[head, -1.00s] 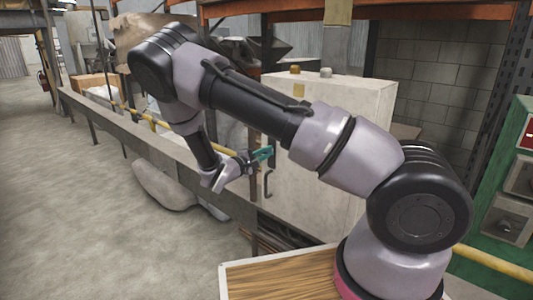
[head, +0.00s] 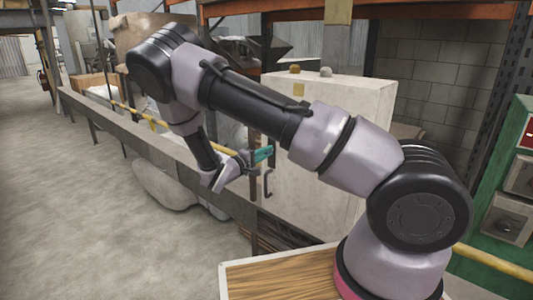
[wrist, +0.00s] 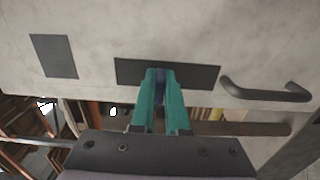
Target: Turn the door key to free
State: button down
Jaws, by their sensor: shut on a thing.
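The door is the pale face of a cabinet (head: 310,135), with a dark plate (wrist: 203,77) on it in the wrist view. A small blue key (wrist: 160,82) shows between my fingertips in front of this plate. My gripper (wrist: 159,88) has teal fingers and is shut on the key. In the head view my gripper (head: 263,154) reaches the cabinet's left side, and the key is too small to make out there. The fingers hide most of the key and the keyhole, so its turn angle cannot be told.
A dark bar handle (wrist: 268,92) sticks out right of the plate; it also shows in the head view (head: 267,183). A second dark plate (wrist: 54,56) is at the left. A long rail (head: 140,140) and yellow pipe run by my arm. Open floor (head: 90,220) lies left.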

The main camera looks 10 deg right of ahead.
jog(key=c, duration=0.9)
grip_release()
jog(key=shift+a, duration=0.1)
jog(key=v, duration=1)
jog(key=shift+s+a, duration=0.2)
jog(key=shift+a, duration=0.05)
